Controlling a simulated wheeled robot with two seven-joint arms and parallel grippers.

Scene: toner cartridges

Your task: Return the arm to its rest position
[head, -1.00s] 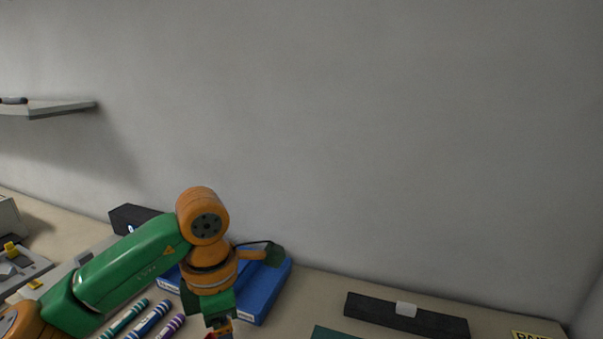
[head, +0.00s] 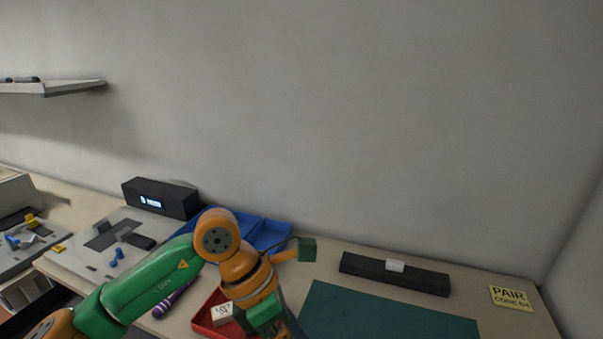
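My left arm, green and orange, comes in from the lower left in the head view. Its wrist hangs over the red tray (head: 203,322) and in front of the blue tray (head: 272,232). The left gripper's fingertips lie at or below the bottom edge of the picture, so I cannot tell whether they are open or shut. My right arm and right gripper do not show.
A black box with a small lit display (head: 160,198) stands at the back left, by a grey panel (head: 100,262). A white block (head: 221,313) is in the red tray. A dark green mat (head: 388,312), a black bar (head: 394,274) and a yellow sign (head: 511,298) lie to the right.

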